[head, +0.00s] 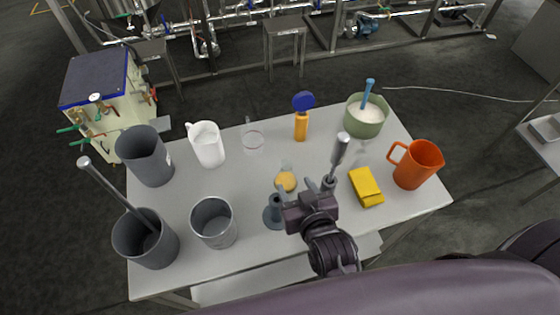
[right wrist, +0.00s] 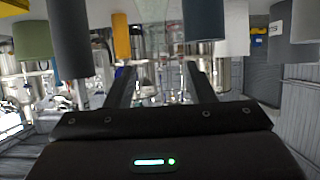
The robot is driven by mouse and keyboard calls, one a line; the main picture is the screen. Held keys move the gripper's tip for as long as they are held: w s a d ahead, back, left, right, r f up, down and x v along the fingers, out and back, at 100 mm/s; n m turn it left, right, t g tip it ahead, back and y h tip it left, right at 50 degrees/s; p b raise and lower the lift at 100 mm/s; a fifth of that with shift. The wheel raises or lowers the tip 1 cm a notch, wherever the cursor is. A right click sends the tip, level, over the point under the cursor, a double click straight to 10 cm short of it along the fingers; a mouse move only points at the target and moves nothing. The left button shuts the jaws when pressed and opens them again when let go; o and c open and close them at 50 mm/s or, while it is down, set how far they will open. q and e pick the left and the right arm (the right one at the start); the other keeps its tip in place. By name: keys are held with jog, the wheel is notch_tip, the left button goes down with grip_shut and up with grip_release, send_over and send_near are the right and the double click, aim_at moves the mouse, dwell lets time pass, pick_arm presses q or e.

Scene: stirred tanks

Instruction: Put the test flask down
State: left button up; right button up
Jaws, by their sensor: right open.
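The test flask (head: 286,182), a small clear vessel with amber contents, stands on the grey table (head: 240,262) near its middle. My right gripper (head: 308,186) is open, its fingers pointing away from me, just right of the flask and close to it. Whether a finger touches the flask cannot be told. In the right wrist view both fingers (right wrist: 162,85) are spread apart with nothing clearly held between them. A dark grey round-based stand (head: 273,216) is just left of the gripper. My left gripper is not in view.
A metal-ended rod (head: 339,148) rises beside the right finger. A yellow block (head: 366,186) and orange jug (head: 419,165) are right; a green bowl (head: 364,117) and orange bottle (head: 301,126) are behind. A grey beaker (head: 213,222) and white jug (head: 207,145) are left.

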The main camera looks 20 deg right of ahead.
aim_at(285, 162)
jog(key=p+x, duration=0.1)
jog(key=x, duration=0.4)
jog(key=p+x, duration=0.1)
jog(key=x, duration=0.1)
jog(key=shift+w+d+p, duration=0.3)
jog(key=shift+w+p, duration=0.05)
jog(key=shift+w+f, duration=0.1)
jog(key=shift+f, duration=0.05)
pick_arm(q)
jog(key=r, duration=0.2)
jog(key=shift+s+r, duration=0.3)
pick_arm(e)
grip_shut()
